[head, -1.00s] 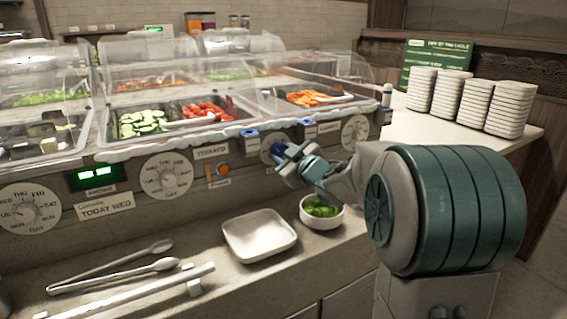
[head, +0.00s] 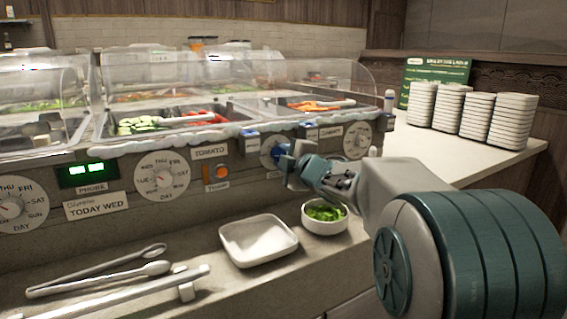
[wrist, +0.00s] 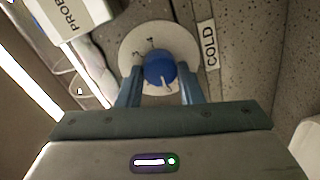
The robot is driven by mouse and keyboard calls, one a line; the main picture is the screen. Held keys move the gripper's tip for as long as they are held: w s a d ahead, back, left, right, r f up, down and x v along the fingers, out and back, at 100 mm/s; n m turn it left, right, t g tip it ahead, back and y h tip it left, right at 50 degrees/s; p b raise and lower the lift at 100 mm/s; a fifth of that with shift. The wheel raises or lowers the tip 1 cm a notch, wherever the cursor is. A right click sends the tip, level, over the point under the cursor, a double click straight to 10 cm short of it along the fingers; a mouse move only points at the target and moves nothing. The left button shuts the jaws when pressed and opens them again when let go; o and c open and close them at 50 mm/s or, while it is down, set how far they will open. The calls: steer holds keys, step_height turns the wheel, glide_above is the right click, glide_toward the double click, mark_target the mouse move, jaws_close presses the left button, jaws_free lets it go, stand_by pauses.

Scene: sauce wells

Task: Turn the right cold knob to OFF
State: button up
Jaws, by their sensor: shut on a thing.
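The blue cold knob (wrist: 160,72) sits on a round pale dial plate (wrist: 140,42) on the speckled front panel, beside a label reading COLD (wrist: 209,45). In the head view the knob (head: 281,150) is partly hidden by my gripper. My gripper (wrist: 160,85) has one finger on each side of the knob and is shut on it. In the head view my gripper (head: 290,158) reaches the panel from the right. A white pointer mark shows on the knob in the wrist view. The dial's small marks are too blurred to read.
Day dials (head: 162,176) and an orange switch (head: 221,172) are on the panel to the left; another dial (head: 357,140) is to the right. A square dish (head: 258,240) and a bowl of greens (head: 325,217) stand on the ledge below. A white PROBE box (wrist: 72,14) is near the knob.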

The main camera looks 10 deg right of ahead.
steer(key=shift+n, duration=0.4)
steer(key=o, duration=1)
steer(key=shift+s, duration=0.1)
steer(key=p+v, duration=0.2)
steer(key=v, duration=1.1)
steer(key=shift+s+d, duration=0.1)
steer(key=shift+s, duration=0.25)
steer(key=shift+r, duration=0.1)
